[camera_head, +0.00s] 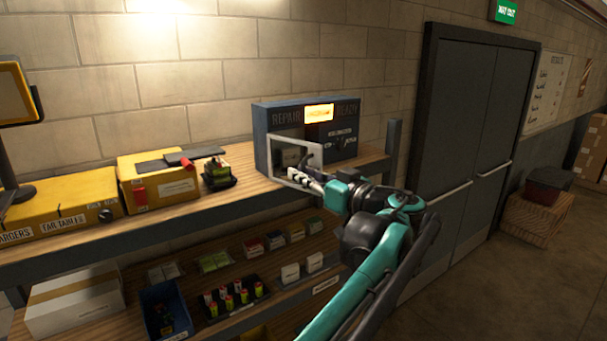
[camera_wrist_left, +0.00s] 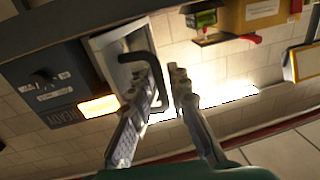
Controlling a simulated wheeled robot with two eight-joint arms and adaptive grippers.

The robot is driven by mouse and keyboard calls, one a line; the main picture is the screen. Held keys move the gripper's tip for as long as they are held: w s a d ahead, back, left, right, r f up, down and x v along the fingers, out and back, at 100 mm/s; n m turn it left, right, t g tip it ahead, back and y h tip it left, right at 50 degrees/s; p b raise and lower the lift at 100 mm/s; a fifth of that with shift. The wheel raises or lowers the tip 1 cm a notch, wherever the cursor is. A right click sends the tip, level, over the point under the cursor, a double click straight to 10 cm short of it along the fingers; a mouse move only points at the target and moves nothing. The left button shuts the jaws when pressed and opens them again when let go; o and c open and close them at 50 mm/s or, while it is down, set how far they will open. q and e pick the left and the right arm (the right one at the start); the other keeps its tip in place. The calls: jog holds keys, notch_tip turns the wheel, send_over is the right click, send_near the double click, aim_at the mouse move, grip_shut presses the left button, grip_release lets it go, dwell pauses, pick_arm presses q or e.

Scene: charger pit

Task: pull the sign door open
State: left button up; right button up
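The sign box (camera_head: 338,139) is dark blue-grey with "REPAIR" and "READY" lettering and a lit orange panel; it stands at the right end of the shelf top. Its door (camera_head: 296,138) has a pale grey frame and stands partly open, swung outward from the box. In the left wrist view the door (camera_wrist_left: 104,46) carries a black bar handle (camera_wrist_left: 140,56). My left gripper (camera_head: 308,173) is at the door's front. In the wrist view its fingers (camera_wrist_left: 163,72) are apart, with the handle bar at the gap between them; contact is unclear. My right gripper is not seen.
The wooden shelf top (camera_head: 225,204) holds yellow cases (camera_head: 62,203) and a small device (camera_head: 217,174) left of the box. A shelf post (camera_head: 393,138) stands right of the box. Lower shelf goods sit below my arm. Grey double doors (camera_head: 462,120) are at the right.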

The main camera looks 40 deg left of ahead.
pick_arm(q)
grip_shut()
jog(key=s+a+m+t+h+p, duration=0.1)
jog(key=s+a+m+t, duration=0.3)
jog(key=s, duration=0.4)
jog(key=shift+s+a+t+h+p, duration=0.2)
jog(key=shift+a+t+h+p, duration=0.3)
jog(key=shift+t, duration=0.5)
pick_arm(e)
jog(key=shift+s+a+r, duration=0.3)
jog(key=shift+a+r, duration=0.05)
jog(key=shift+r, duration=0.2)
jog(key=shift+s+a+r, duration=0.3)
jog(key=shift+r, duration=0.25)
pick_arm(q)
jog(key=shift+a, duration=0.1)
